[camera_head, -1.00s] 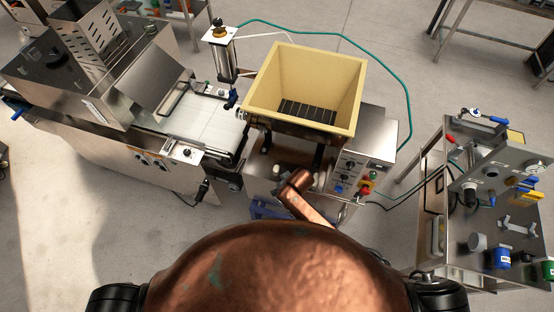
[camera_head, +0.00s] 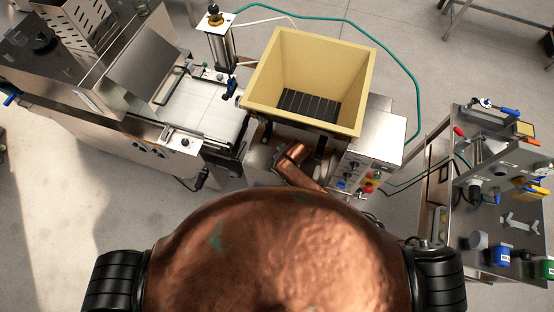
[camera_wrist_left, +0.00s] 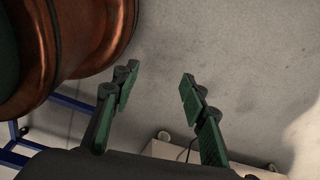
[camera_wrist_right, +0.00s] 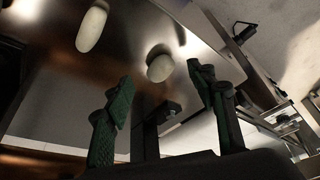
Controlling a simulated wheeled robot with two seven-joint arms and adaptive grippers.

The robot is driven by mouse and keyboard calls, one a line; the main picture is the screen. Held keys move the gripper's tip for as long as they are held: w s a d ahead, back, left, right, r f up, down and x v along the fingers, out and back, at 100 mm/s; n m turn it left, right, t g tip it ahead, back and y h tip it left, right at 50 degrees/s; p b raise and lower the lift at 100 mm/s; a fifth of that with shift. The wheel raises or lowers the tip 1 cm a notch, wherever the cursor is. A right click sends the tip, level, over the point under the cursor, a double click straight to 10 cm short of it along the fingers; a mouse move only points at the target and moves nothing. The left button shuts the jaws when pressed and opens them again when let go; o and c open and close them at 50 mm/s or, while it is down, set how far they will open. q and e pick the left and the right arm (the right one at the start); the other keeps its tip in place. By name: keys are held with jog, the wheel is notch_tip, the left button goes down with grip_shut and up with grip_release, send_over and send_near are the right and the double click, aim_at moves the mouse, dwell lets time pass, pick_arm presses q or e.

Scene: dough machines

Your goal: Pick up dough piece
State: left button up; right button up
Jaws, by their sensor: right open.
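Two pale, oval dough pieces show in the right wrist view on a shiny metal surface. One dough piece (camera_wrist_right: 92,27) is at the upper left; the other dough piece (camera_wrist_right: 160,66) is near the middle, in line with the gap between my right fingertips. My right gripper (camera_wrist_right: 162,85) is open, with nothing between its fingers and apart from both pieces as far as I can tell. My left gripper (camera_wrist_left: 157,82) is open and empty, with grey floor beyond it. Neither gripper can be made out in the head view, and no dough piece shows clearly there.
A machine with a yellow hopper (camera_head: 357,85) stands ahead, its control panel (camera_head: 358,176) at its right. A white conveyor belt (camera_head: 205,108) joins from the left. A metal bench with tools (camera_head: 490,190) stands at the right. In the left wrist view, blue frame bars (camera_wrist_left: 75,103) are at the left.

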jog(key=shift+x, duration=1.1)
jog(key=shift+a, duration=0.1)
jog(key=c, duration=0.7)
jog(key=shift+c, duration=1.4)
pick_arm(q)
jog(key=shift+w, duration=0.9)
jog(key=shift+w, duration=0.1)
